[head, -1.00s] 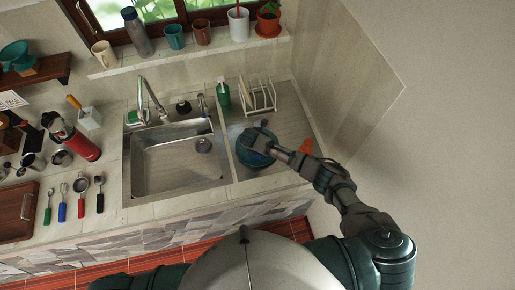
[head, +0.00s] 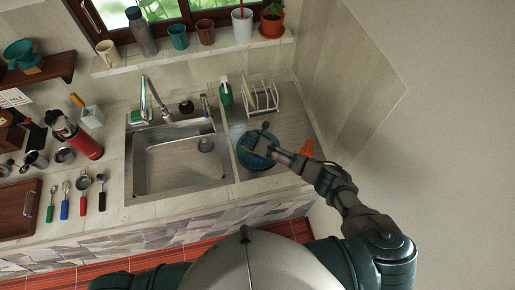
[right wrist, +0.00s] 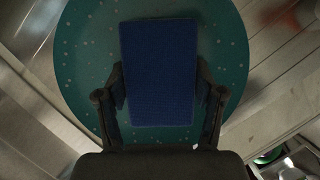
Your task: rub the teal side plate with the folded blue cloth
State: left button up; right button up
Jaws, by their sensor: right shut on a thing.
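The teal side plate (head: 242,152) lies on the drainboard right of the sink, partly hidden by my right gripper in the head view. In the right wrist view the plate (right wrist: 90,50) is round with pale speckles. The folded blue cloth (right wrist: 158,70) is a flat dark blue rectangle between the fingers of my right gripper (right wrist: 160,95). My right gripper (head: 258,146) is shut on the cloth, over the plate. The cloth covers the plate's middle in the wrist view; I cannot tell whether they touch. My left gripper is not in view.
A dish rack (head: 262,98) and a green spray bottle (head: 226,94) stand behind the plate. The sink (head: 175,165) is to the left. An orange object (head: 308,148) shows behind my right arm. Utensils and a red flask (head: 86,143) are farther left.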

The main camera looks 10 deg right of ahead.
jog(key=shift+w+d, duration=0.3)
jog(key=shift+d, duration=0.05)
jog(key=shift+w+a, duration=0.25)
jog(key=shift+w, duration=0.3)
jog(key=shift+s+a, duration=0.1)
jog(key=shift+a, duration=0.4)
jog(key=shift+s+a, duration=0.2)
jog(key=shift+s, duration=0.4)
jog(key=shift+s+d, duration=0.25)
jog(key=shift+d, duration=0.5)
jog(key=shift+w+d+f, duration=0.1)
jog(key=shift+w+d, duration=0.1)
jog(key=shift+w, duration=0.2)
jog(key=shift+w+a+b, duration=0.15)
jog(key=shift+w+b, duration=0.15)
jog(key=shift+b, duration=0.15)
jog(key=shift+w+a, duration=0.1)
jog(key=shift+a, duration=0.45)
jog(key=shift+s+a+p, duration=0.3)
jog(key=shift+s+p, duration=0.15)
jog(key=shift+s+d+r, duration=0.2)
jog(key=shift+s+d, duration=0.05)
jog(key=shift+s, duration=0.1)
jog(key=shift+d, duration=0.4)
jog(key=shift+w+d+f, duration=0.2)
jog(key=shift+w+d, duration=0.15)
jog(key=shift+w, duration=0.1)
jog(key=shift+a+r, duration=0.2)
jog(key=shift+a, duration=0.25)
